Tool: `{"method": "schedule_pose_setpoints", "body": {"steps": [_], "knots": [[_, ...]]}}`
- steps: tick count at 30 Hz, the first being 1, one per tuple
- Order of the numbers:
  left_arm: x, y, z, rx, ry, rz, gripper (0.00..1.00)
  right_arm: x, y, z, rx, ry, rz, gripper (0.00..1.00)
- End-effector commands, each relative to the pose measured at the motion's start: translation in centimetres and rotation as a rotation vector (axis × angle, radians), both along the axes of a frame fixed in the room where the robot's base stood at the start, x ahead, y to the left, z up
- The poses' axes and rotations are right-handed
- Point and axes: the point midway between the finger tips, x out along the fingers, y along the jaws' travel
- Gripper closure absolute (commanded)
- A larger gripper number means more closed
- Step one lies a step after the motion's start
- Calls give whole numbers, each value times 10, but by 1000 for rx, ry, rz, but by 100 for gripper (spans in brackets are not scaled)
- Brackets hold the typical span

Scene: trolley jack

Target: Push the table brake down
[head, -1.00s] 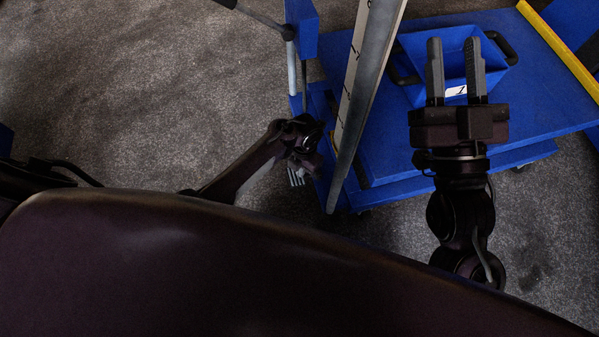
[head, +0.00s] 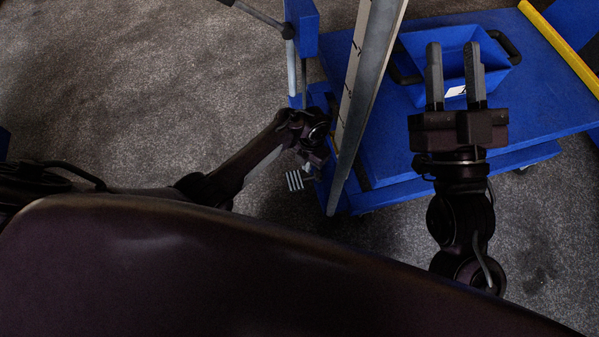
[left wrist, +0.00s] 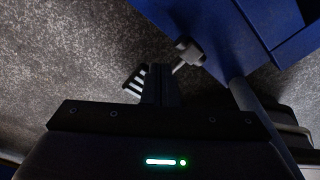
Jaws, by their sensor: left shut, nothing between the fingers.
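The brake pedal (head: 294,180), a small plate with light and dark stripes, sticks out low at the near left edge of the blue trolley table (head: 400,170). In the left wrist view the striped pedal (left wrist: 134,83) shows just left of my fingers, which hide part of it. My left gripper (head: 316,160) is beside the pedal in the head view, partly hidden by its own arm. In the left wrist view its fingers (left wrist: 158,82) are shut and empty; I cannot tell whether they touch the pedal. My right gripper (head: 455,75) is open and empty above the table.
A tall metal post with a pale scale (head: 358,100) rises right beside my left gripper. A blue bin (head: 430,50) with dark handles stands on the table under my right gripper. A yellow bar (head: 560,48) lies at the far right. Grey carpet at left is clear.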

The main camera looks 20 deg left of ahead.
Motion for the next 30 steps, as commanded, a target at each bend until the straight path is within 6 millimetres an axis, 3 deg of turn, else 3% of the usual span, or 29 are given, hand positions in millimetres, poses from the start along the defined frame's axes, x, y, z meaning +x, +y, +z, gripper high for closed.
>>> {"method": "schedule_pose_setpoints", "body": {"steps": [8,15,18,30], "knots": [[-3,1,-1,0,1,1,100,0,0,2,0,0,0,64],[-32,11,-10,-1,3,1,100,0,0,10,0,0,0,64],[-29,9,19,-3,-2,1,100,0,0,31,0,-1,0,64],[-24,9,90,1,0,-1,100,0,0,96,0,0,0,64]]}}
